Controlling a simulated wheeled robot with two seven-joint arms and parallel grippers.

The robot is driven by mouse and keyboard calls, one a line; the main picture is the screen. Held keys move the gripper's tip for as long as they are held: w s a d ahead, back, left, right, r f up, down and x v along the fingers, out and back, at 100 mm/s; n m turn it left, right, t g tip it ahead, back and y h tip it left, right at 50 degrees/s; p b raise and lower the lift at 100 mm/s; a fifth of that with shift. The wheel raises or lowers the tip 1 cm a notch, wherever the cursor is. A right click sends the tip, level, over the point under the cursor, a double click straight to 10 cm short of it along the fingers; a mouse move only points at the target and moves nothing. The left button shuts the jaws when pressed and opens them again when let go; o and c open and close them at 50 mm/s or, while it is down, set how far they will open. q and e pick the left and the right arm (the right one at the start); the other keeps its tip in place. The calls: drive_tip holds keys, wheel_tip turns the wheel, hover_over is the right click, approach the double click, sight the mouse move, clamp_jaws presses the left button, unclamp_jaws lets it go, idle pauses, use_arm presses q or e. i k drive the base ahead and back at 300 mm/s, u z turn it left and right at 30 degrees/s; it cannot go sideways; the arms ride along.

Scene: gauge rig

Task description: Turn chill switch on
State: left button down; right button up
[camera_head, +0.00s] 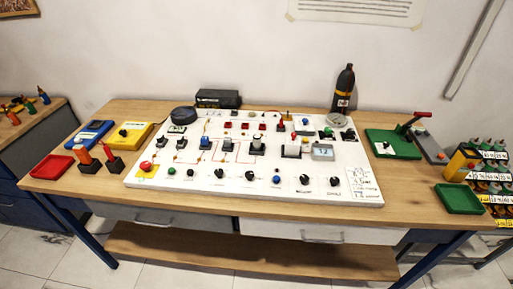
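A white gauge board (210,187) lies on the wooden table. Black rotary switches stand along its front edge: one left of centre (219,173), one near the middle (250,175), and two at the right (304,179), (335,181). Small labels sit under the two right switches, but the print is too blurred to read surely. I cannot tell which switch is the chill switch, or whether it is on or off. Neither of my grippers is in view.
A red mushroom button (146,166) sits at the board's front left. Taller parts and a black bottle (344,89) stand farther back. Red tray (53,167) and tools are left; a green plate (391,146) and green tray (459,198) are right. The table's front strip is clear.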

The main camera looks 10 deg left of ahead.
sight(335, 181)
drive_tip(key=z, duration=0.3)
drive_tip(key=k, duration=0.5)
drive_tip(key=z, duration=1.4)
drive_tip(key=i, duration=0.7)
drive_tip(key=u, duration=0.7)
drive_tip(key=i, duration=0.5)
drive_tip(key=u, duration=0.55)
